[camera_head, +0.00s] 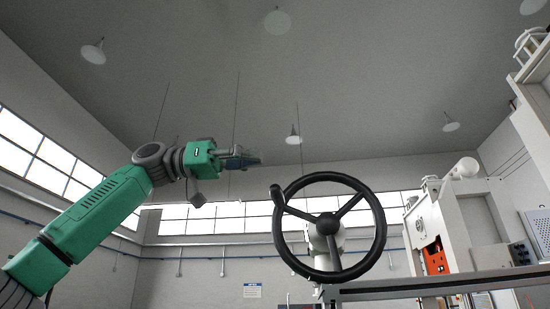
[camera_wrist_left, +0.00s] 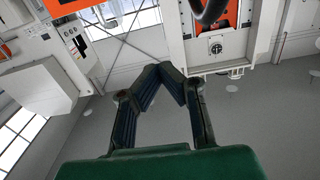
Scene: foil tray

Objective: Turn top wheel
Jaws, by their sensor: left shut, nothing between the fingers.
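A dark curved piece (camera_wrist_left: 211,10) at the top of that view may be the wheel's rim. My right gripper is not in view.
A grey rail (camera_head: 430,285) runs below and right of the wheel. White machinery with an orange panel (camera_head: 435,260) stands at the right. The air between my left gripper and the wheel looks clear. Windows and hanging lamps are far behind.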

